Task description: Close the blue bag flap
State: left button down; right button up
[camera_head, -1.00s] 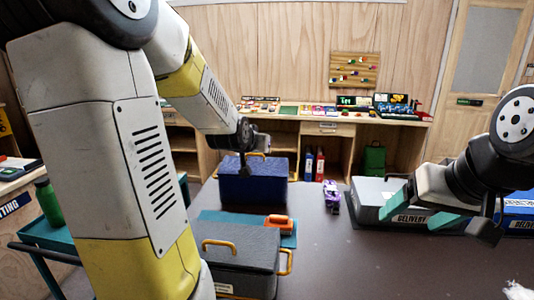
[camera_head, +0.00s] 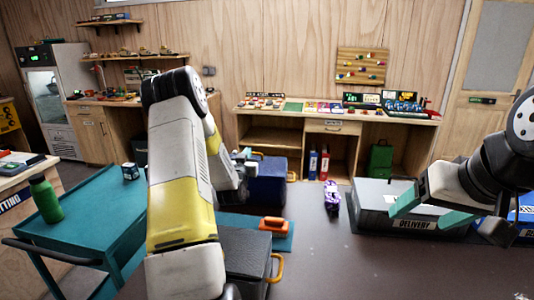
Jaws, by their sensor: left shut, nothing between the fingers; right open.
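My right gripper (camera_head: 430,210) is open and empty at the right, in front of the grey delivery case.
A dark grey case (camera_head: 246,255) with yellow handles stands nearer, beside a teal mat (camera_head: 240,220) with an orange item (camera_head: 273,224). A grey delivery case (camera_head: 372,196) is at the right. A teal cart (camera_head: 98,215) with a green bottle (camera_head: 45,198) is left.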

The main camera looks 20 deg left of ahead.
pick_arm(q)
jog(key=w, duration=0.4)
jog(key=w+a, duration=0.1)
jog(key=w, duration=0.1)
jog(key=shift+r, duration=0.2)
jog(key=f, duration=0.1)
jog(key=w+f, duration=0.1)
jog(key=shift+w+a+f, duration=0.15)
jog(key=shift+w+f, duration=0.15)
jog(key=shift+f, duration=0.1)
jog(key=shift+w+f, duration=0.1)
jog(key=shift+f, duration=0.35)
jog(key=shift+w+f, duration=0.15)
jog(key=shift+f, duration=0.05)
jog(key=shift+w+f, duration=0.35)
jog(key=shift+f, duration=0.05)
